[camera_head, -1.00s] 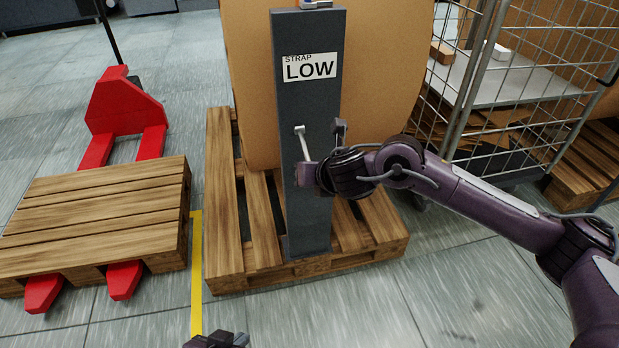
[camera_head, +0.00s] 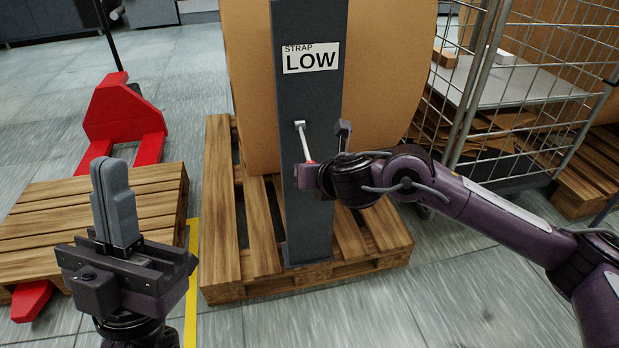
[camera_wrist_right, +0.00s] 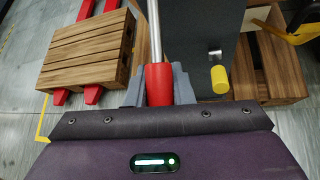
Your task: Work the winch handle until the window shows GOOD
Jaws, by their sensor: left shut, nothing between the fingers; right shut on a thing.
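The window (camera_head: 311,58) on the dark grey post reads STRAP LOW. The winch handle (camera_head: 302,140) is a thin metal bar on the post's front, hanging down with a slight tilt to the right. Its red grip (camera_wrist_right: 158,84) sits between the fingers of my right gripper (camera_wrist_right: 158,92), which is shut on it. In the head view my right gripper (camera_head: 312,172) partly hides the grip. My left gripper (camera_head: 118,205) is shut and empty, pointing up at the lower left, apart from the post.
A large brown roll (camera_head: 385,75) stands behind the post on a wooden pallet (camera_head: 222,235). A red pallet jack (camera_head: 118,112) with another pallet (camera_head: 150,180) is at left. A wire cage (camera_head: 520,150) stands at right.

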